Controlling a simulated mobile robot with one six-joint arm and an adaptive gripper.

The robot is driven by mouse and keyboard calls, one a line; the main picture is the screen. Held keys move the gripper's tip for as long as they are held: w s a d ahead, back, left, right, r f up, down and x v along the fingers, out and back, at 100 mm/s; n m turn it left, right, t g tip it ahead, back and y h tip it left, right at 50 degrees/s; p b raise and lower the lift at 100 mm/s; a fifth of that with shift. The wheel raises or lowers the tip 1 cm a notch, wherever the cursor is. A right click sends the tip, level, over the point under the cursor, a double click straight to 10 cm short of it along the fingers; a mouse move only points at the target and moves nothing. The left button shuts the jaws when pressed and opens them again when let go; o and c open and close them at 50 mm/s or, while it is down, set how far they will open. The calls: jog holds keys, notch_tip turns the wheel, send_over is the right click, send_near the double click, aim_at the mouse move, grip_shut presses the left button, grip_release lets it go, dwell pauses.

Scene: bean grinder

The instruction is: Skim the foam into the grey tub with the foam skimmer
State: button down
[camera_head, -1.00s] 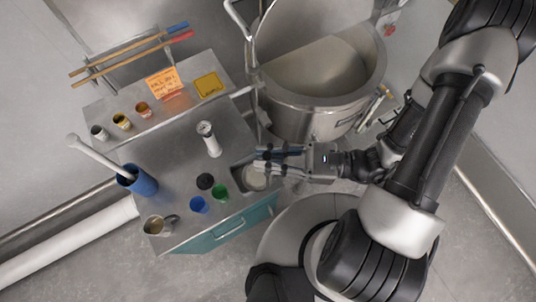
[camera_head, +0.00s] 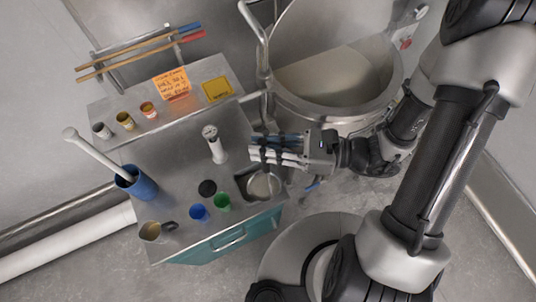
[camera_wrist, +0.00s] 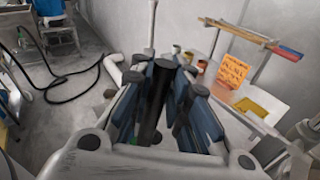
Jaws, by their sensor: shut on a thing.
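My gripper (camera_head: 258,150) is above the right end of the metal bench in the head view. It is shut on a dark, rod-like handle (camera_wrist: 155,100), which stands between the blue-grey fingers in the wrist view and looks like the foam skimmer's. I cannot tell whether the disc is the skimmer's head or the tub's contents. The large steel kettle (camera_head: 335,110) stands behind the gripper, with a pale beige surface (camera_head: 330,78) inside.
On the bench (camera_head: 180,185) stand a white cylinder (camera_head: 214,144), a blue holder (camera_head: 136,184), a metal jug (camera_head: 152,232), and blue (camera_head: 199,212) and green (camera_head: 222,202) cups. A shelf behind holds small cups and an orange note (camera_head: 172,84). A pipe (camera_head: 262,50) rises beside the kettle.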

jog(key=w+a+f+m+g+h+p, duration=0.1)
jog(key=w+a+f+m+h+p, duration=0.1)
jog(key=w+a, duration=0.4)
jog(key=w+a+f+m+g+h+p, duration=0.2)
jog(key=w+a+f+m+p, duration=0.1)
jog(key=w, duration=1.1)
jog(key=shift+w+a+f+m+h+p, duration=0.3)
jog(key=shift+a+f+p, duration=0.6)
jog(key=shift+a, duration=1)
jog(key=shift+r, duration=0.2)
dwell(0.5)
